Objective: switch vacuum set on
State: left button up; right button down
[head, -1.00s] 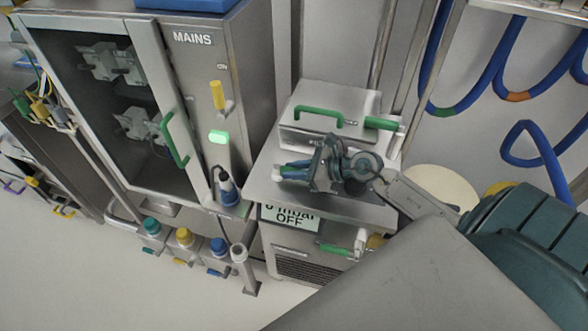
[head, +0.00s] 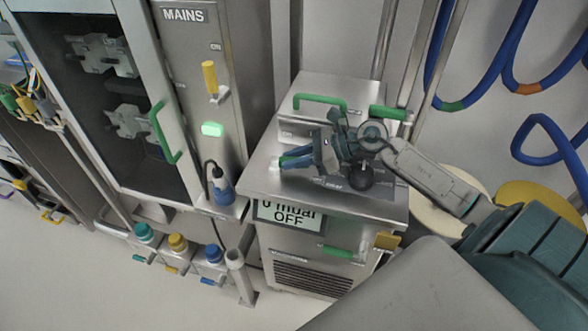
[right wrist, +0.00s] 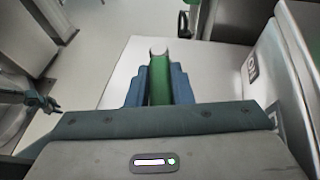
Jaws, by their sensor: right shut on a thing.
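The vacuum set (head: 330,245) is a steel cabinet with a sloped top, right of the mains cabinet in the head view. Its front display (head: 290,213) reads 0 mbar OFF. My right gripper (head: 288,160) is over its top, with the blue fingers pointing left. In the right wrist view the fingers (right wrist: 160,84) are shut on a green lever (right wrist: 158,92) with a pale round end (right wrist: 158,47). In the head view the gripper hides most of this lever; only a pale tip shows.
The mains cabinet (head: 225,110) has a raised yellow lever (head: 209,78) near ON and a lit green lamp (head: 212,129). A green bar handle (head: 320,101) lies behind my gripper. Green and yellow fittings are at the set's front right. Blue hoses (head: 438,62) hang at right.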

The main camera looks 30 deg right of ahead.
pick_arm(q)
jog(key=shift+w+f, duration=0.1)
jog(key=shift+w, duration=0.15)
jog(key=shift+d, duration=0.1)
pick_arm(e)
jog(key=c, duration=1.3)
grip_release()
